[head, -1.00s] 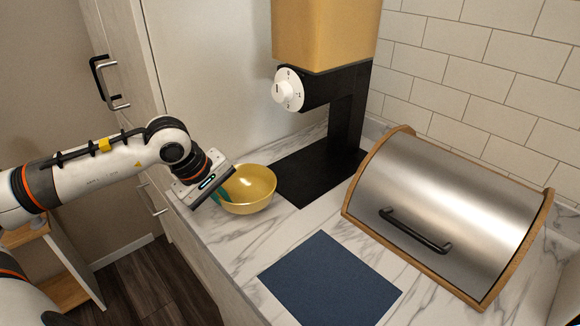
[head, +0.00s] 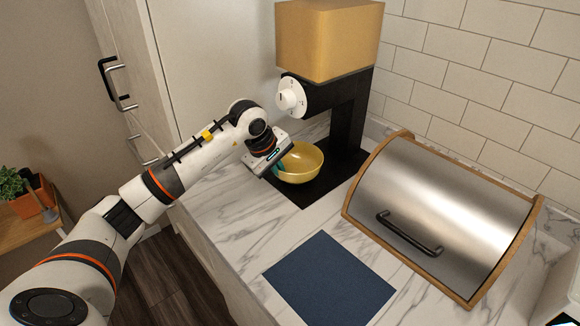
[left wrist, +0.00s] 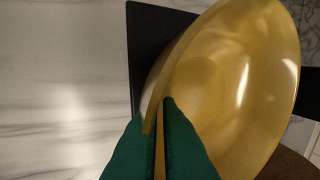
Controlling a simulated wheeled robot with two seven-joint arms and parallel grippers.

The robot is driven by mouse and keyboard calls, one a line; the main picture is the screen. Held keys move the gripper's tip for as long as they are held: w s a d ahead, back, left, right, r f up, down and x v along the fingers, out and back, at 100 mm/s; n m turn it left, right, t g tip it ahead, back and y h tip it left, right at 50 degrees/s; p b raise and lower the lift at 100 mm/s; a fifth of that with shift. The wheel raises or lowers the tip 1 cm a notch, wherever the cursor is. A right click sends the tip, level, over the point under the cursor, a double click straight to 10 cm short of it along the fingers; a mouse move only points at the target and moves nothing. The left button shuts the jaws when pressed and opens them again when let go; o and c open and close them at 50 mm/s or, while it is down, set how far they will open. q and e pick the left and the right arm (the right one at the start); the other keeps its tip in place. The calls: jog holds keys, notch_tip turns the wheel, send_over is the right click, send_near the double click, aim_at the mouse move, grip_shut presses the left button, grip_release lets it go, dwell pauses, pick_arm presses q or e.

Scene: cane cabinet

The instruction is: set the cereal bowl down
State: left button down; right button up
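The yellow cereal bowl (head: 302,164) is upright in the head view, over the black base (head: 296,187) of the cereal dispenser (head: 330,42) and below its white knob. I cannot tell whether the bowl touches the base. My left gripper (head: 279,168) is shut on the bowl's left rim. In the left wrist view the green fingers (left wrist: 158,120) pinch the rim of the bowl (left wrist: 235,85) from both sides. The bowl's inside looks empty. My right gripper is not in view.
A dark blue mat (head: 329,280) lies on the marble counter (head: 232,208) in front. A steel bread box (head: 440,205) with a wooden frame stands at the right. The cabinet (head: 215,60) rises behind at the left. The counter left of the mat is clear.

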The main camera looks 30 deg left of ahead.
aim_at(290, 170)
pick_arm(q)
jog(key=w, duration=0.1)
jog(key=w+d, duration=0.1)
jog(key=w+p, duration=0.1)
jog(key=shift+w+d+f, duration=0.2)
jog(key=shift+f, duration=0.45)
jog(key=shift+a, duration=0.1)
jog(key=shift+s, duration=0.1)
jog(key=shift+f, duration=0.15)
jog(key=c, duration=1.7)
grip_release()
jog(key=shift+o, duration=0.4)
